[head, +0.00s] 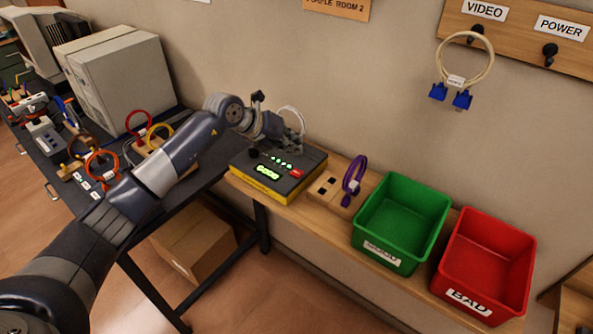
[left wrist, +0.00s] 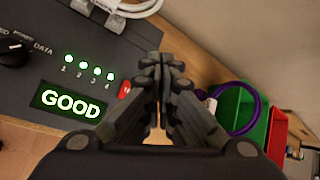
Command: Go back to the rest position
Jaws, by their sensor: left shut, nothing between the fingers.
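My left arm reaches in from the left in the head view, with its gripper (head: 293,142) over the back right of the cable tester (head: 262,184). In the left wrist view the fingers of the left gripper (left wrist: 160,75) are shut together with nothing between them. The tester's display reads GOOD (left wrist: 71,104) in green, with a row of lit green lights above it. A white cable (left wrist: 130,8) is at the tester's back edge, partly hidden by the gripper in the head view. My right gripper is not in view.
A wooden block with a purple cable (head: 354,174) stands right of the tester. Beyond it are a green bin (head: 372,239) and a red bin (head: 462,284). A cable with blue plugs (head: 462,98) hangs on the wall rack. Several cables and computer cases crowd the left table.

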